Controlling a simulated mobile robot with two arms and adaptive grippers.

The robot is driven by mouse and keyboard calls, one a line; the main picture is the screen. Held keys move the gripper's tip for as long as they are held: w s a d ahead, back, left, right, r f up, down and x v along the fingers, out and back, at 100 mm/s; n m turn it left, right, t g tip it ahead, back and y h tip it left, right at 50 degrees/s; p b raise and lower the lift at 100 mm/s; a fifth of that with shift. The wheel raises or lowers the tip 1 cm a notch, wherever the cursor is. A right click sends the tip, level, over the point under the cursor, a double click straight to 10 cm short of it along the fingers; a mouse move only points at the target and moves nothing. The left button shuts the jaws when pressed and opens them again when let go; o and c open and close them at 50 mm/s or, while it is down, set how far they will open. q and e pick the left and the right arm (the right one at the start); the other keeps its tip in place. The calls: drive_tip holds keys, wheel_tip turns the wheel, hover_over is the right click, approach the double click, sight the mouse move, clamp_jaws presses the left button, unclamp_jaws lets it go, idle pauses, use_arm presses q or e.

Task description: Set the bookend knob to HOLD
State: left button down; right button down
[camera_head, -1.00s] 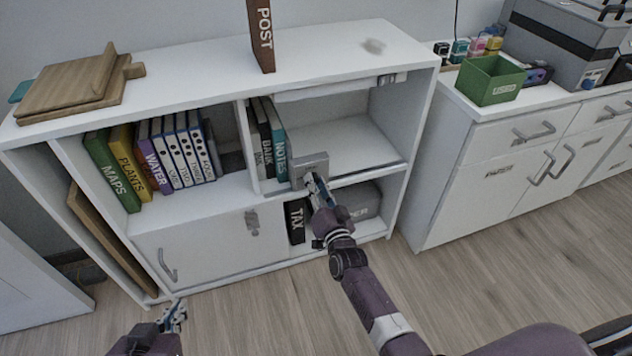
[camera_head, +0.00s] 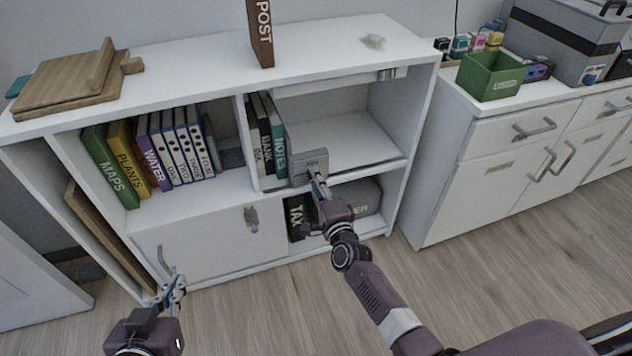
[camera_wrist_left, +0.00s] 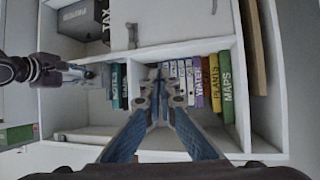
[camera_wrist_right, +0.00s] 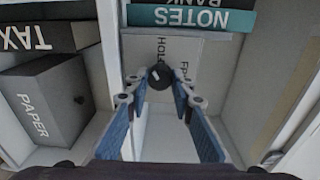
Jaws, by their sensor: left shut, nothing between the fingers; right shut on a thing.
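The grey bookend (camera_head: 309,160) stands at the right end of the short row of books in the upper right bay. In the right wrist view its dark round knob (camera_wrist_right: 160,77) sits between my fingertips, with the words HOLD and FREE printed near it. A small white mark shows on the knob; which word it points at I cannot tell for sure. My right gripper (camera_wrist_right: 159,90) is shut on the knob; in the head view it (camera_head: 317,182) reaches the bookend's front. My left gripper (camera_head: 178,284) is shut and empty, low in front of the shelf's left side.
The NOTES book (camera_head: 279,152) stands against the bookend's left. Below are the TAX binder (camera_head: 297,219) and a dark PAPER box (camera_head: 358,198). The sliding door (camera_head: 205,250) covers the lower left. The bay right of the bookend (camera_head: 345,140) is empty.

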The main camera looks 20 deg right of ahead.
use_arm(q)
drive_tip(key=w+d+r+t+h+b, duration=0.2)
drive_tip(key=w+r+t, duration=0.2)
drive_tip(key=r, duration=0.8)
drive_tip(key=shift+d+r+t, duration=0.25)
drive_tip(key=shift+d+t, duration=0.1)
drive_tip(key=shift+t, duration=0.95)
use_arm(e)
drive_tip(key=shift+f+m, duration=0.1)
drive_tip(key=shift+m, duration=3.2)
drive_tip(key=c, duration=1.7)
unclamp_jaws()
drive_tip(key=shift+o, duration=0.2)
drive_tip(key=s, duration=1.2)
drive_tip(key=shift+d+r, duration=0.2)
drive_tip(key=shift+r, duration=0.15)
